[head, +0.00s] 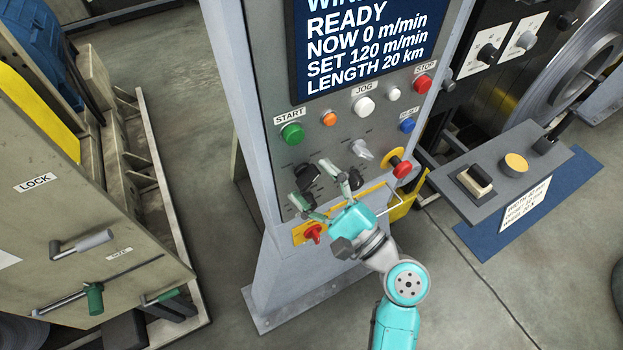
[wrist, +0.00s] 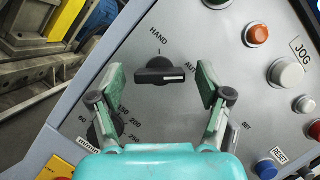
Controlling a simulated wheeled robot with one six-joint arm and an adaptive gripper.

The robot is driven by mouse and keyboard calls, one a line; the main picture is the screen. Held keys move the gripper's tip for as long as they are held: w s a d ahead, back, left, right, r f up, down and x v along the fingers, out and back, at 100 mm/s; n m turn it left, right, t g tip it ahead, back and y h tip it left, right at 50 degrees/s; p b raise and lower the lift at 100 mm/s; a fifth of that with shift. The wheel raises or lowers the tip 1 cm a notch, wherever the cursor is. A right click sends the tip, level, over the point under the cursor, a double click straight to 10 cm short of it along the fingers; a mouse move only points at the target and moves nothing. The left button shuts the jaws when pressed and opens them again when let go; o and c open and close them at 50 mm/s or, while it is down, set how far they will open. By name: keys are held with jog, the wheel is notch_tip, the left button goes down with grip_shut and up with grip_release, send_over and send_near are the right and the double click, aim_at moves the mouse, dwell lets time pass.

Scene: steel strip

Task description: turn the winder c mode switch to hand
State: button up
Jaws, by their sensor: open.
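The mode switch is a black knob (wrist: 160,72) with a white line on its bar. In the wrist view it lies between my fingertips, with HAND (wrist: 158,33) printed above it and AUTO to its right. The white line points right, toward AUTO. My gripper (wrist: 161,79) is open, one finger on either side of the knob, with a visible gap to each. In the head view my gripper (head: 310,184) is at the lower left of the panel, and the black switch (head: 307,172) shows partly behind the fingers.
A numbered dial (wrist: 103,128) is close by the left finger. Green start (head: 292,134), orange (head: 328,118) and white jog (head: 364,106) buttons sit above. A red-and-yellow stop knob (head: 402,169) is to the right, and a red switch (head: 313,233) is below my gripper.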

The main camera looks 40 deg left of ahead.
jog(key=shift+a, duration=0.25)
jog(key=c, duration=1.2)
jog(key=shift+o, duration=0.2)
